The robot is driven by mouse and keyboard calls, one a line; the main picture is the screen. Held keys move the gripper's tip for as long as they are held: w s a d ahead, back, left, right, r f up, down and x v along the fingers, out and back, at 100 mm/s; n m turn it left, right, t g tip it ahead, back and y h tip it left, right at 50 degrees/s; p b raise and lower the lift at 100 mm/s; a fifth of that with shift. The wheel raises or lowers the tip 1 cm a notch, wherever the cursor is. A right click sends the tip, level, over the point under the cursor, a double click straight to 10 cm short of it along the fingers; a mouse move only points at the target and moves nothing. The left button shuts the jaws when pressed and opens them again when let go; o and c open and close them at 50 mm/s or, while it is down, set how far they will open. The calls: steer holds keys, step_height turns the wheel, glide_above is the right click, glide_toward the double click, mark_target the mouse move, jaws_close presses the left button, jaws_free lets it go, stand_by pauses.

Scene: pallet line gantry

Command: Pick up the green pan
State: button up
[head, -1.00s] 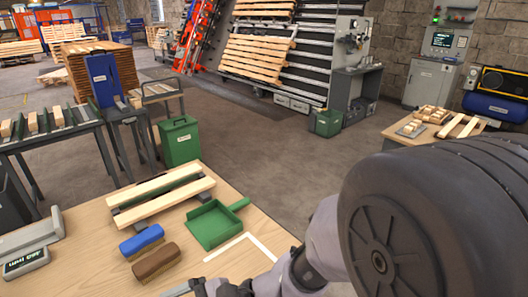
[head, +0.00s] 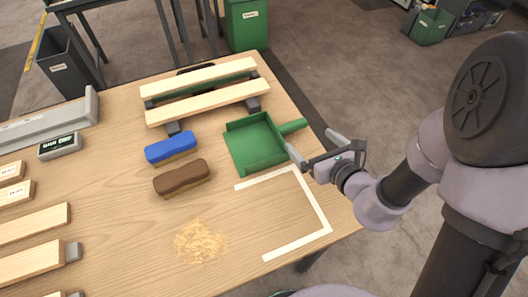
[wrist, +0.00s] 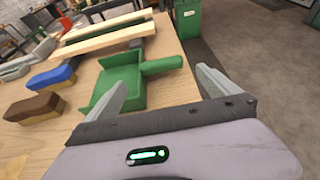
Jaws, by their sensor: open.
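The green pan (head: 257,145) is a dustpan lying flat on the wooden table, its handle (head: 293,126) pointing right toward the table edge. My gripper (head: 312,144) is open and empty, just right of the pan and near its handle. The pan also shows in the wrist view (wrist: 122,82), with its handle (wrist: 161,65) seen between and beyond my two fingers (wrist: 162,88). In that view the left finger covers part of the pan's body. I cannot tell how high my fingers are above the table.
A blue brush (head: 171,148) and a brown brush (head: 181,178) lie left of the pan. Wooden slats on a rack (head: 208,103) stand behind it. A scale (head: 60,146) sits at left.

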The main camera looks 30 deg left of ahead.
mark_target(294, 128)
steer(key=b+x, duration=0.1)
steer(key=x, duration=0.5)
steer(key=shift+w+a+f, duration=0.1)
steer(key=shift+w+a, duration=0.05)
steer(key=shift+a, duration=0.1)
steer(key=b+x, duration=0.1)
steer(key=x, duration=0.1)
steer(key=b+x, duration=0.1)
steer(key=x, duration=0.1)
steer(key=shift+w+a+f, duration=0.1)
steer(key=shift+a+f, duration=0.05)
steer(key=shift+f, duration=0.25)
steer(key=shift+w+a, duration=0.3)
steer(key=c, duration=1.7)
